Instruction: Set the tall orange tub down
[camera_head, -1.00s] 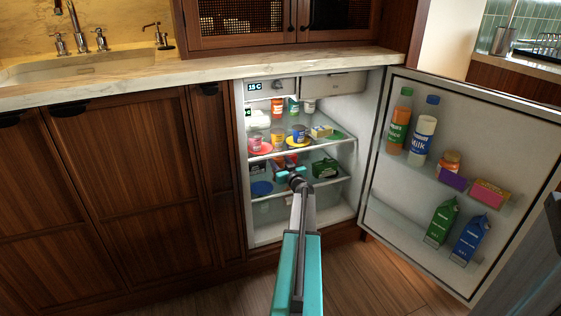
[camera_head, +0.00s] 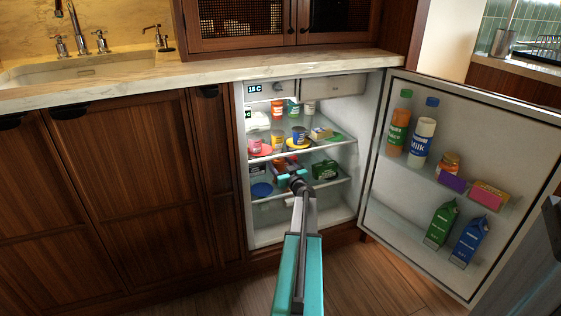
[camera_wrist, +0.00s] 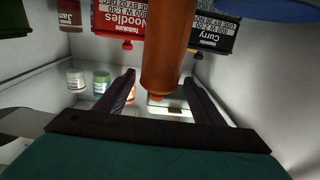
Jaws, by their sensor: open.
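The tall orange tub (camera_wrist: 168,50) shows in the wrist view, which looks upside down. It is a plain orange cylinder, cut off by the picture's upper edge. My gripper (camera_wrist: 160,77) is open, with one dark finger on each side of the tub's near end and gaps visible beside it. In the head view my gripper (camera_head: 285,180) is inside the fridge at the lower shelf (camera_head: 328,184). The arm and gripper partly hide that area, so I cannot clearly pick out the tub there.
A red noodles box (camera_wrist: 118,20) and a black curry box (camera_wrist: 214,32) stand close behind the tub. A blue plate (camera_head: 261,189) and a green box (camera_head: 325,169) share the lower shelf. The upper shelf (camera_head: 335,143) is crowded. The fridge door (camera_head: 400,185) stands open at right.

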